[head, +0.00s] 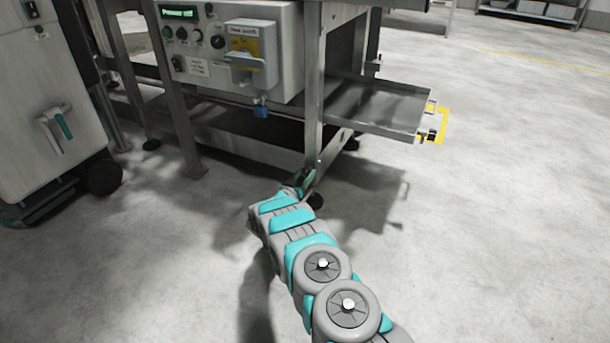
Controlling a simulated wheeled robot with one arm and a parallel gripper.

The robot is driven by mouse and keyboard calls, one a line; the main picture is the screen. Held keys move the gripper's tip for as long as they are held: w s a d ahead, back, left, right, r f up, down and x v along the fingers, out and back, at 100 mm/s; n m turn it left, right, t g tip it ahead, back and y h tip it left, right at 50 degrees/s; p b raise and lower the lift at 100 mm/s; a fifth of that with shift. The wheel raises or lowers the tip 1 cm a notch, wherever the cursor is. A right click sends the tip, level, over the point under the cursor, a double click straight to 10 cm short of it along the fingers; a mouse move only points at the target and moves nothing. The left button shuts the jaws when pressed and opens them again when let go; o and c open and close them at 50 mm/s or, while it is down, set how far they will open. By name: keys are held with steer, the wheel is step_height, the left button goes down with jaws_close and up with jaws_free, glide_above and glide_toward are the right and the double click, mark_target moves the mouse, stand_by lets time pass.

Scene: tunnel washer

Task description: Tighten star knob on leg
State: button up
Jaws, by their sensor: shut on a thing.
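The metal leg (314,105) of the tunnel washer comes down near the middle of the head view. My gripper (304,181) is at the lower end of this leg, low above the floor. It is shut on the star knob, which is small and mostly hidden by the gripper and my arm. The knob's shape and how tight it sits cannot be made out. A dark round foot (316,201) shows just below my gripper.
A metal tray (385,105) juts out to the right. A grey wheeled unit (60,90) stands at left. The floor (500,200) at right is clear.

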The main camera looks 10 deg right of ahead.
steer(key=c, duration=0.3)
steer(key=shift+c, duration=0.2)
